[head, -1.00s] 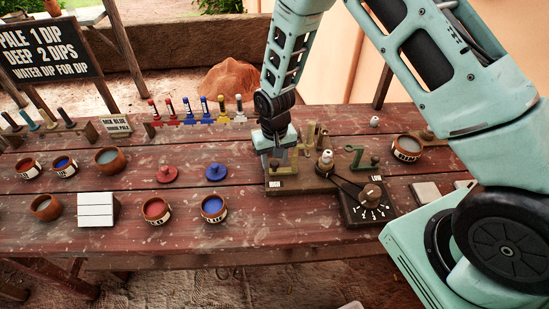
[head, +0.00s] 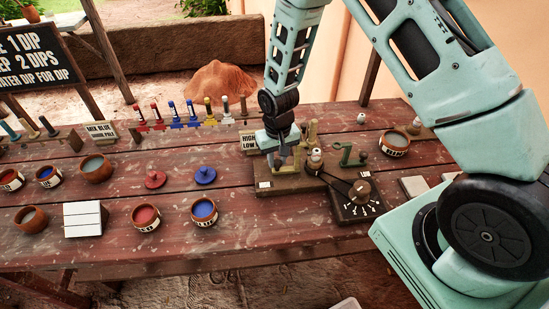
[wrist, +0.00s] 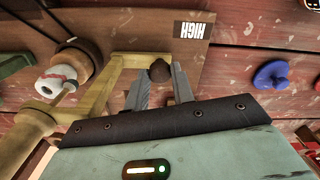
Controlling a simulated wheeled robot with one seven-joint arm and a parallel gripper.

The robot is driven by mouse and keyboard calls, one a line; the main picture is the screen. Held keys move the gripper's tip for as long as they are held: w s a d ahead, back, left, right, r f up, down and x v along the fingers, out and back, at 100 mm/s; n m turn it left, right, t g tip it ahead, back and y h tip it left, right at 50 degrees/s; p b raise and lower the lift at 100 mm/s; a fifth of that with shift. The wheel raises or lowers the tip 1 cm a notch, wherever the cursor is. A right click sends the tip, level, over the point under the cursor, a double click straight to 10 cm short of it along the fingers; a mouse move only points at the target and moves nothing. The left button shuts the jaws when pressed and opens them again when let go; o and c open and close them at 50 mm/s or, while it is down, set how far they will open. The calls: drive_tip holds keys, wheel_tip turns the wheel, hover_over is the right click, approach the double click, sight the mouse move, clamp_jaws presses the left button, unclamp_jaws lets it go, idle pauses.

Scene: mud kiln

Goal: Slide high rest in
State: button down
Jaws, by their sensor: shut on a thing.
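The high rest (wrist: 130,66) is a yellowish wooden piece with a dark round knob (wrist: 158,70), close to the white HIGH label (wrist: 192,29) on the wooden base board in the wrist view. My gripper (wrist: 162,80) has its two grey fingers on either side of the knob and is shut on it. In the head view, my gripper (head: 284,163) is low over the left part of the base board (head: 268,190). The arm and fingers partly hide the rest there. A pale spindle (head: 316,156) stands just right of the gripper; it also shows in the wrist view (wrist: 52,83).
A green rest (head: 350,155) with a dark knob sits to the right. A belt runs to a dark crank board (head: 356,208). A blue lid (head: 205,175) and a red lid (head: 155,180) lie to the left. Pots and a white block (head: 82,218) stand further left.

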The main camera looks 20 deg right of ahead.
drive_tip(key=c, duration=1.2)
unclamp_jaws()
drive_tip(key=shift+s+d, duration=0.1)
drive_tip(key=shift+d, duration=0.25)
drive_tip(key=shift+a, duration=0.1)
drive_tip(key=shift+r, duration=0.3)
wheel_tip(320, 180, up, 17)
drive_tip(key=b, duration=0.3)
drive_tip(key=shift+f, duration=0.1)
